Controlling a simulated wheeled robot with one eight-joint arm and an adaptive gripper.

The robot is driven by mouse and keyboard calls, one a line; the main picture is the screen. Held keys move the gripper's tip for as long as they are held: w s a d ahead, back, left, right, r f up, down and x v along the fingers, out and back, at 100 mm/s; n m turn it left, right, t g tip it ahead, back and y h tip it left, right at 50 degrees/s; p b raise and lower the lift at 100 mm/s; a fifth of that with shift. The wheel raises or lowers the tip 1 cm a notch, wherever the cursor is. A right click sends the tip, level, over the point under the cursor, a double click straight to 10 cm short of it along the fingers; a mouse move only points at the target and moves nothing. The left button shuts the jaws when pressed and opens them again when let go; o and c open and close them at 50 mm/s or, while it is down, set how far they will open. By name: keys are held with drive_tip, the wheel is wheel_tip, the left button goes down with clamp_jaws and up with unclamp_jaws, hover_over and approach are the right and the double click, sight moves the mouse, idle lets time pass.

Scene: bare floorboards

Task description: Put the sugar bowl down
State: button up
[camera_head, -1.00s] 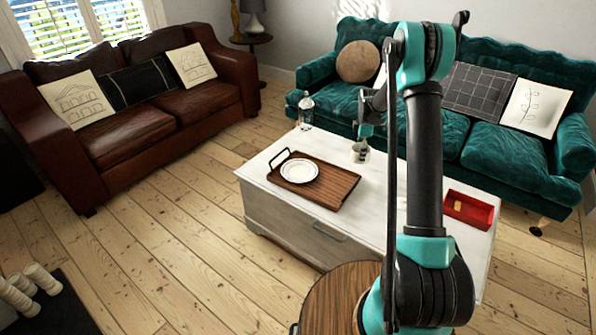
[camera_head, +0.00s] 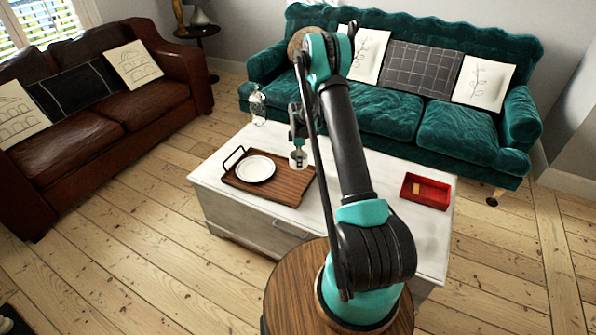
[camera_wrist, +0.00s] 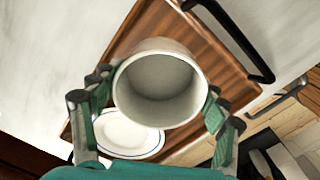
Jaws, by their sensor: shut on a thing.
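The sugar bowl (camera_head: 298,160) is a small pale round pot. My gripper (camera_head: 297,146) is shut on it, with a finger at each side in the wrist view (camera_wrist: 158,98). The bowl's open mouth (camera_wrist: 158,85) faces the wrist camera, and it looks empty inside. It appears at the back right edge of the brown wooden tray (camera_head: 286,188), and the tray (camera_wrist: 215,58) shows behind it in the wrist view. I cannot tell whether the bowl's base, which is hidden, touches anything.
A white plate (camera_head: 255,169) lies on the tray, which has black handles. The tray is on a white-topped coffee table (camera_head: 355,215). A clear bottle (camera_head: 257,106) stands at the back left and a red box (camera_head: 425,190) at the right. Tabletop between tray and box is clear.

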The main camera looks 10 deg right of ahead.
sight(299, 175)
drive_tip(key=shift+f, duration=3.35)
drive_tip(key=o, duration=1.2)
drive_tip(key=shift+f, duration=0.15)
drive_tip(key=shift+o, duration=0.2)
